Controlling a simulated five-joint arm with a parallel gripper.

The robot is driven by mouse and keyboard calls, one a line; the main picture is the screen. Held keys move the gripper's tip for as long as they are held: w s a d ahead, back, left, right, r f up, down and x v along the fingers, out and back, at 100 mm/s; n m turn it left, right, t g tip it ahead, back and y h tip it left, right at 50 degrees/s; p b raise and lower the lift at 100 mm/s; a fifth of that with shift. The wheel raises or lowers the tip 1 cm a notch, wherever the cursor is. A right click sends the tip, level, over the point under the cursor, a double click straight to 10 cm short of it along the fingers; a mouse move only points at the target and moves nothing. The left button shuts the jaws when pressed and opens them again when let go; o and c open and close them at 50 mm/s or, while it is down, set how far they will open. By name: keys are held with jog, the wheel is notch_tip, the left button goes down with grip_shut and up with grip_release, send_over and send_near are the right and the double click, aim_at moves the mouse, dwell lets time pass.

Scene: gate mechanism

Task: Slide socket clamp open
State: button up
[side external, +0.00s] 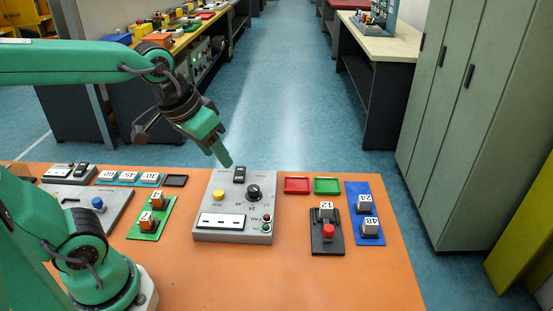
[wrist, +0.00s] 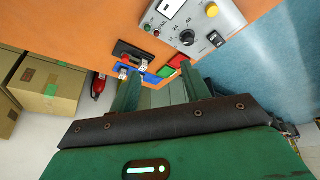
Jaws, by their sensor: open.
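A black base (side external: 326,246) with a red knob (side external: 328,230) stands at the right front of the orange table; it looks like the socket clamp. A grey block marked 12 (side external: 326,211) sits at its far end. I cannot tell whether the clamp is open. In the wrist view the black base (wrist: 135,53) shows small, beyond my fingers. My gripper (side external: 224,158) is in the air above the back of the grey control box (side external: 230,232), pointing down and right, well apart from the clamp. In the wrist view my gripper (wrist: 163,90) has its two green fingers apart, with nothing held.
A blue plate (side external: 371,238) with two grey blocks lies right of the clamp. Red (side external: 296,185) and green (side external: 327,186) trays lie behind it. The table's front right (side external: 370,285) is clear.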

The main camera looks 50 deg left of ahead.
jog(key=w+d+g, duration=0.1)
jog(key=w+d, duration=0.2)
jog(key=w, duration=0.3)
jog(key=n+g, duration=0.3)
send_near(329, 228)
jog(key=shift+w+a+f, duration=0.1)
jog(key=shift+a+f, duration=0.05)
jog(key=shift+f, duration=0.05)
jog(key=shift+w+d+f+g, duration=0.2)
jog(key=shift+d+f+g, duration=0.1)
jog(key=shift+f, duration=0.15)
jog(key=shift+f, duration=0.1)
jog(key=shift+f, duration=3.8)
jog(key=shift+c, duration=0.2)
